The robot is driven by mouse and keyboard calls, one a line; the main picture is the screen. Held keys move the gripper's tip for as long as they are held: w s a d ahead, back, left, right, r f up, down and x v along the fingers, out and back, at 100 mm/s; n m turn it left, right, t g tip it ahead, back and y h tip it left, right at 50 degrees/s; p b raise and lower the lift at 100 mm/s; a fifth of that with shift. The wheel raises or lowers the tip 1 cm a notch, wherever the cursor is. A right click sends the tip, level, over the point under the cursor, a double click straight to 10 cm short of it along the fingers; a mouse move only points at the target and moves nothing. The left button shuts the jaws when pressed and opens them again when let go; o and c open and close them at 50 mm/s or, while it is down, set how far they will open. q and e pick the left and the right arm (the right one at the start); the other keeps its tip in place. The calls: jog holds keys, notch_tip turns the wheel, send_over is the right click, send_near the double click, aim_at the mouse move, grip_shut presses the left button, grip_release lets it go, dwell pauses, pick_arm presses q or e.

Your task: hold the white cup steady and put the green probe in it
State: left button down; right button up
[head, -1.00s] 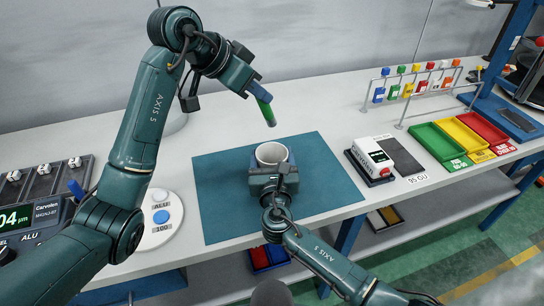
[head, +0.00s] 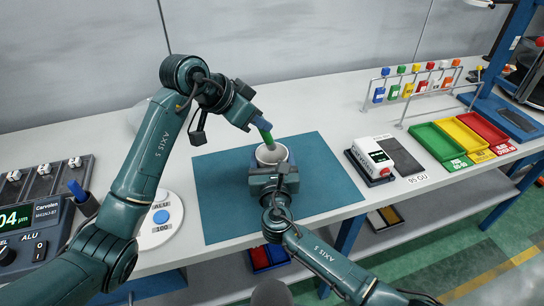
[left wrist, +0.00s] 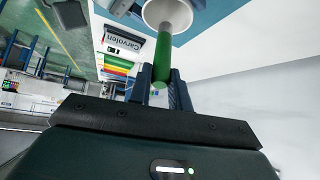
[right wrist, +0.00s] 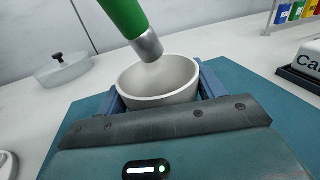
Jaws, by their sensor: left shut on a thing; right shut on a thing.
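The white cup (head: 271,154) stands upright on the blue mat (head: 323,179). My right gripper (head: 272,172) is shut on the cup from the near side; in the right wrist view its fingers flank the cup (right wrist: 160,82). My left gripper (head: 256,120) is shut on the green probe (head: 266,135) and holds it tilted above the cup. In the right wrist view the probe (right wrist: 124,16) has a grey metal tip that hangs over the cup's opening, near its far rim. In the left wrist view the probe (left wrist: 162,58) points toward the cup (left wrist: 168,12).
A white device (head: 371,158) stands right of the mat. Green, yellow and red trays (head: 437,142) and a rack of coloured tags (head: 413,82) are further right. A round white plate with a blue button (head: 161,216) lies left of the mat. The mat around the cup is clear.

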pick_arm(q)
jog(key=shift+f, duration=1.4)
jog(key=c, duration=1.2)
grip_release()
jog(key=v, duration=1.2)
pick_arm(e)
jog(key=o, duration=1)
